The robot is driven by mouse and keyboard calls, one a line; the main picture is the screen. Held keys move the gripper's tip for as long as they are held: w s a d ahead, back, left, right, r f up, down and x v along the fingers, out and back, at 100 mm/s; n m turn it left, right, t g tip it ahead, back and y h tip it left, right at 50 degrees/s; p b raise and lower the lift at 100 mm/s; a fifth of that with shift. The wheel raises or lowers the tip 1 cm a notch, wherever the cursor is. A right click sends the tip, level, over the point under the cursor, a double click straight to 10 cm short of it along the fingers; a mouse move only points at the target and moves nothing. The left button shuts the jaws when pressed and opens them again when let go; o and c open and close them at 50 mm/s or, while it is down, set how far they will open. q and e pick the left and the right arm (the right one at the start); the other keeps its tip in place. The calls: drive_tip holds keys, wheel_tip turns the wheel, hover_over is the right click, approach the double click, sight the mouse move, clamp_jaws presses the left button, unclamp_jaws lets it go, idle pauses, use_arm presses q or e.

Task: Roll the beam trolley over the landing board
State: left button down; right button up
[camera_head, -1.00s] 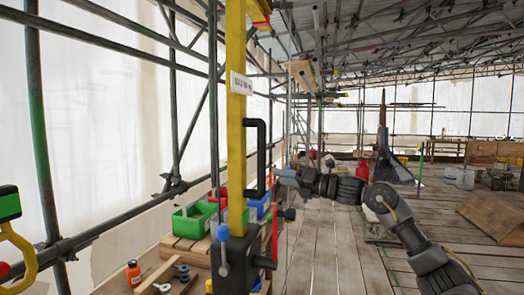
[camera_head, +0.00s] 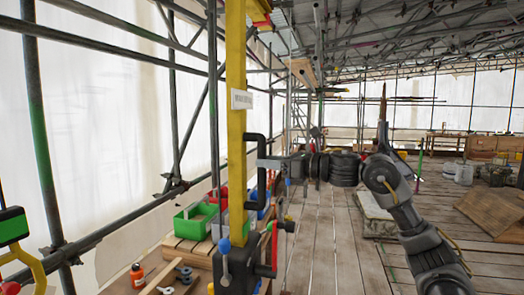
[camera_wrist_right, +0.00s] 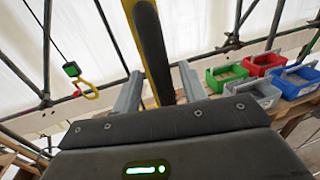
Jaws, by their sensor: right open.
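A yellow post (camera_head: 236,140) with a white label stands upright in the head view. A black D-shaped handle (camera_head: 256,137) sticks out from its right side. I cannot identify the landing board for certain. My left gripper is not in view.
A black box with a blue-knobbed lever (camera_head: 224,246) sits at the post's foot. A bench behind holds a green bin (camera_head: 196,222) and an orange bottle (camera_head: 137,275). A yellow hook (camera_wrist_right: 88,91) hangs at left.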

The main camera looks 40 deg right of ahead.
drive_tip(key=shift+p+x, duration=0.45)
drive_tip(key=shift+x, duration=0.9)
drive_tip(key=shift+c, duration=0.3)
clamp_jaws()
